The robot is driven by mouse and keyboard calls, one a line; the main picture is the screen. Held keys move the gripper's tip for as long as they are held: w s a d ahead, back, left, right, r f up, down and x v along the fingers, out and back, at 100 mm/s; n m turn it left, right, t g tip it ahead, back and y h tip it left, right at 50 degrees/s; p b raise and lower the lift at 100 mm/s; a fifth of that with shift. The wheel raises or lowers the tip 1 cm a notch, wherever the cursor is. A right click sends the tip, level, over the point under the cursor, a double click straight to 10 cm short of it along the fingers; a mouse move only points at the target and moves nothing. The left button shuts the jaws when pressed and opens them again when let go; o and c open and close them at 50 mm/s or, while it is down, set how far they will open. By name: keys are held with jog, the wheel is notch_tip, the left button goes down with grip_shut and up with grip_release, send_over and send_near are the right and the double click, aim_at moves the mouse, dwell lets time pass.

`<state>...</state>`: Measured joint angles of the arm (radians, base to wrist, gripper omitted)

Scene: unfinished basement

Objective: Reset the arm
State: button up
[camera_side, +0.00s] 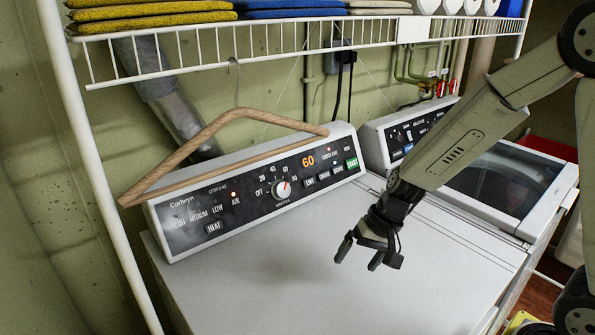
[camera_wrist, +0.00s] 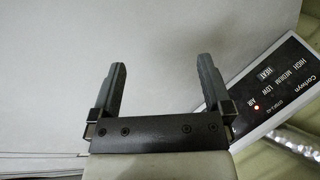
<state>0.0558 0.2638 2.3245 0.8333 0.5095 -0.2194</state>
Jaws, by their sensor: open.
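My gripper (camera_side: 358,257) hangs open and empty above the white top of the dryer (camera_side: 300,290), in front of its control panel. In the wrist view my gripper (camera_wrist: 160,85) shows two dark fingers spread apart with nothing between them. The dark control panel (camera_side: 215,205) has a round dial (camera_side: 282,190), an orange lit "60" and a green START button (camera_side: 352,163). Part of the panel (camera_wrist: 275,90), with a red light by AIR, shows at the right of the wrist view.
A wooden hanger (camera_side: 165,180) hangs from the white wire shelf (camera_side: 250,45), in front of the panel. Folded yellow cloths (camera_side: 150,18) and blue cloths (camera_side: 290,12) lie on the shelf. A second machine (camera_side: 500,185) stands at right. The dryer top looks clear.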

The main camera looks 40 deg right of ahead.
jog(key=s+d+r+n+h, duration=0.1)
jog(key=s+d+n+h, duration=0.3)
jog(key=s+n, duration=0.2)
jog(key=shift+s+d+r, duration=0.2)
jog(key=shift+s, duration=0.25)
